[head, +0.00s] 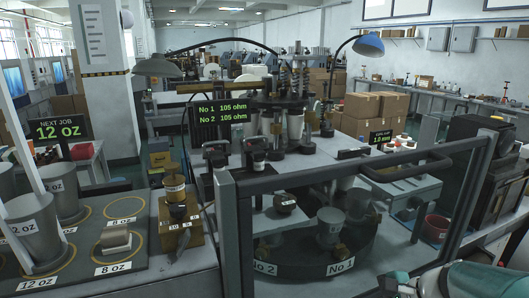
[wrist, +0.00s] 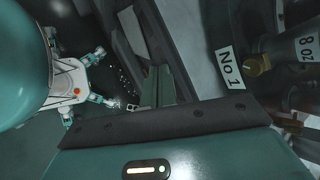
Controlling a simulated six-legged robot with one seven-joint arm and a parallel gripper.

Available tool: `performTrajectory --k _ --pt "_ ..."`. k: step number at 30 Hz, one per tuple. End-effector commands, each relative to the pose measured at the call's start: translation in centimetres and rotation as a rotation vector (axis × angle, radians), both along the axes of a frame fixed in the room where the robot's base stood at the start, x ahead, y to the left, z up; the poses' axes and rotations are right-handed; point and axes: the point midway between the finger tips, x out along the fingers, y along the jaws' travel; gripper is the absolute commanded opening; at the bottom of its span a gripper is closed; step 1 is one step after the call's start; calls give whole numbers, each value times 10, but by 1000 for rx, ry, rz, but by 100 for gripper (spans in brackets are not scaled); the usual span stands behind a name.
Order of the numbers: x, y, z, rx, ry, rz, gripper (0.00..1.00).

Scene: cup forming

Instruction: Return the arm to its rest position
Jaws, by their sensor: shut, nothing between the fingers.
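My gripper (wrist: 156,84) shows in the wrist view as narrow fingers past the dark edge of its teal housing. It is shut and empty. Parts of my own teal and white body and legs show at the left of that view. In the head view, my teal and white arm is at the bottom right corner, low and beside the framed guard (head: 350,165). The fingers are hard to make out there.
A round dark table (head: 310,268) with plates labelled No 1 and No 2 lies behind the guard. A bench (head: 185,262) with metal cup forms (head: 35,235) is at the left. A black cabinet (head: 470,180) and red bucket (head: 436,228) stand at the right.

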Motion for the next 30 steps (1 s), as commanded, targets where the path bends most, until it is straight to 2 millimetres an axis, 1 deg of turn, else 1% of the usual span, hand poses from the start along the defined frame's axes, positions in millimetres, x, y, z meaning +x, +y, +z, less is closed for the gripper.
performTrajectory --k 1,3,6,9,12,15,18,21,30 --pt "-9 19 9 -91 -31 110 0" --pt "-22 37 16 -215 -67 254 0" --pt "-41 56 26 -397 -130 455 0" --pt "-58 69 37 -578 -205 645 0" --pt "-74 78 50 -761 -286 824 0" --pt "-85 83 62 -921 -363 967 0" --pt "-91 85 71 -1034 -416 1060 0" --pt "-94 86 75 -1088 -441 1103 0" --pt "-94 85 75 -1098 -444 1111 0"
